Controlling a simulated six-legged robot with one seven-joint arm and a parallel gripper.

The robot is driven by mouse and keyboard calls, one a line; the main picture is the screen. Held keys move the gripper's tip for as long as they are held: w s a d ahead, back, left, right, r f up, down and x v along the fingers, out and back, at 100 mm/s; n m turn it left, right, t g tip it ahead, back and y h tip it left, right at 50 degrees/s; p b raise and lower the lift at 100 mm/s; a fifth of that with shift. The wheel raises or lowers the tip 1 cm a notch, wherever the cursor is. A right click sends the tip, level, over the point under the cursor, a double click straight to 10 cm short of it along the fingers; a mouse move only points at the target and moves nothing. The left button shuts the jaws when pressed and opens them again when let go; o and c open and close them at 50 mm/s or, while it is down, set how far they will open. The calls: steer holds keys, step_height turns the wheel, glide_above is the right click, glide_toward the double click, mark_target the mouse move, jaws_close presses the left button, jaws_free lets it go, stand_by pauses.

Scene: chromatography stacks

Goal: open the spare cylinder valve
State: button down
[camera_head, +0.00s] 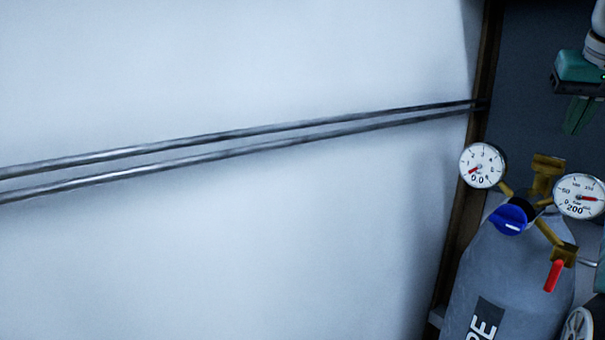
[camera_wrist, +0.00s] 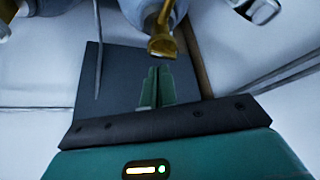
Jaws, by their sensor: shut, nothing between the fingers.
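The grey cylinder (camera_head: 512,270) stands at the lower right of the head view, its dark label ending in "PE". On top are brass fittings (camera_head: 548,172), a blue knob (camera_head: 509,219) and a red lever (camera_head: 555,276) hanging down from a brass block. The left gauge (camera_head: 482,165) shows 0.0; the right gauge (camera_head: 578,196) reads near 200. My gripper (camera_head: 578,115) is shut and empty, pointing down, above and right of the fittings in the picture. In the wrist view the green fingers (camera_wrist: 158,72) point toward a brass fitting (camera_wrist: 162,46); contact is unclear.
Two metal rails (camera_head: 240,140) run along the pale wall. A brown post (camera_head: 462,200) stands left of the cylinder, with a dark panel (camera_head: 530,60) behind. Another round dial (camera_head: 578,328) is cut off at the lower right. Room left of the post looks clear.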

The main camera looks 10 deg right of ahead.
mark_target(554, 173)
steer(key=shift+r, duration=0.1)
step_height(554, 173, down, 6)
steer(key=a, duration=0.1)
stand_by(0.8)
steer(key=shift+w+d, duration=0.4)
steer(key=shift+w, duration=0.2)
stand_by(0.9)
steer(key=shift+s+d, duration=0.2)
steer(key=shift+d, duration=0.05)
stand_by(1.0)
steer(key=shift+s, duration=0.15)
